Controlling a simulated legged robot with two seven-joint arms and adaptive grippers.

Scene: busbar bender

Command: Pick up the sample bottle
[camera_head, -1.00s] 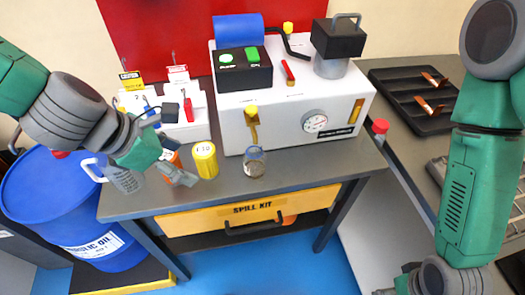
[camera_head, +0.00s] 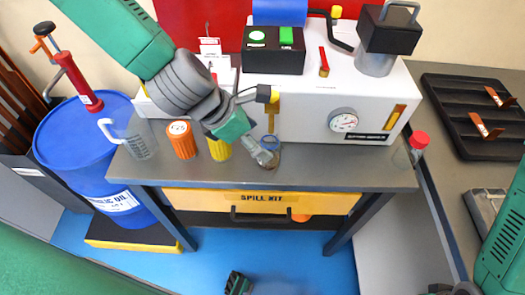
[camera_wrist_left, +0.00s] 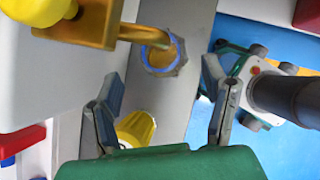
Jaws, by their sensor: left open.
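A clear jar with a blue rim, which looks like the sample bottle (camera_wrist_left: 181,68), stands on the grey bench under a brass spout (camera_wrist_left: 145,35). In the head view the jar (camera_head: 273,168) is partly hidden by my left gripper (camera_head: 267,160). My left gripper is open and empty. In the wrist view its two fingers (camera_wrist_left: 163,75) are spread to either side of the jar's line, with the jar just beyond the fingertips. I cannot tell whether a finger touches it. My right gripper is out of view; only part of that arm shows at the right.
A yellow cup (camera_head: 219,149), an orange cup (camera_head: 182,140) and a clear jug (camera_head: 138,138) stand left of the jar. The white machine (camera_head: 310,105) is close behind it. A red-capped bottle (camera_head: 417,143) stands at the bench's right end. The bench front is clear.

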